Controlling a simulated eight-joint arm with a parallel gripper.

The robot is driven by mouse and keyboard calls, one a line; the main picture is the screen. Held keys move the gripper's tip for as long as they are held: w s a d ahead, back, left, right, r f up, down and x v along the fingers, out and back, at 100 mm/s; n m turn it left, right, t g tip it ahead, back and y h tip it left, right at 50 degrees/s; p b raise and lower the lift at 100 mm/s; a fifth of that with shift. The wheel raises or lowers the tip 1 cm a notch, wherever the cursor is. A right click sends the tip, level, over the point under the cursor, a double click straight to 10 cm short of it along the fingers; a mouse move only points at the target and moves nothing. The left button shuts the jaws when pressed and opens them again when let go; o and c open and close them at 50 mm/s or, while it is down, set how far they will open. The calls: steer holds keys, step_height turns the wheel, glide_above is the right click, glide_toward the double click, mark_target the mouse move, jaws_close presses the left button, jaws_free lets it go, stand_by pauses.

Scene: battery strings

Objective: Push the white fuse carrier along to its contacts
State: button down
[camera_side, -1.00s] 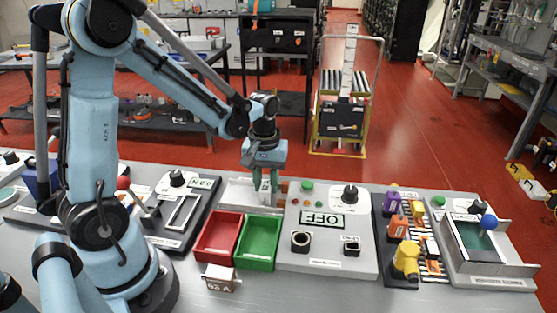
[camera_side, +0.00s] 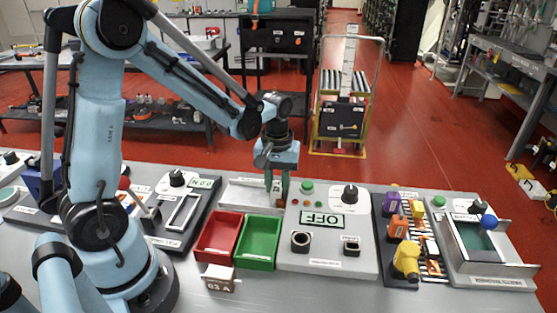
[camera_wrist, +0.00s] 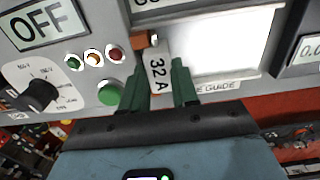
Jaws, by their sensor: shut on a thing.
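The white fuse carrier (camera_wrist: 157,72), marked "32 A", is between the green fingers of my gripper (camera_wrist: 160,85) in the wrist view. My gripper is shut on it. In the side view my gripper (camera_side: 277,188) is low at the right end of the pale guide plate (camera_side: 243,194), and its fingers hide the carrier. In the wrist view the copper contacts (camera_wrist: 141,38) are right beside the carrier's upper left end. I cannot tell whether the carrier is fully seated in them.
The grey panel with the OFF display (camera_side: 321,220) stands just right of my gripper. A red bin (camera_side: 202,258) and a green bin (camera_side: 240,264) are in front of the guide. A block marked "03 A" (camera_side: 219,285) is nearer the camera.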

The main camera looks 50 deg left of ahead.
mark_target(279, 187)
steer(key=shift+w+d, duration=0.2)
steer(key=c, duration=0.8)
jaws_free()
step_height(279, 187, up, 12)
steer(key=s+d+m+t, duration=0.1)
steer(key=s+m+t, duration=0.1)
steer(key=m, duration=0.1)
steer(key=s+d+m+t, duration=0.2)
steer(key=s+m, duration=0.1)
steer(key=s+d+f+m+t, duration=0.1)
steer(key=s+d+m+t, duration=0.1)
steer(key=m+t, duration=0.1)
steer(key=shift+s+d, duration=0.15)
steer(key=shift+s, duration=0.1)
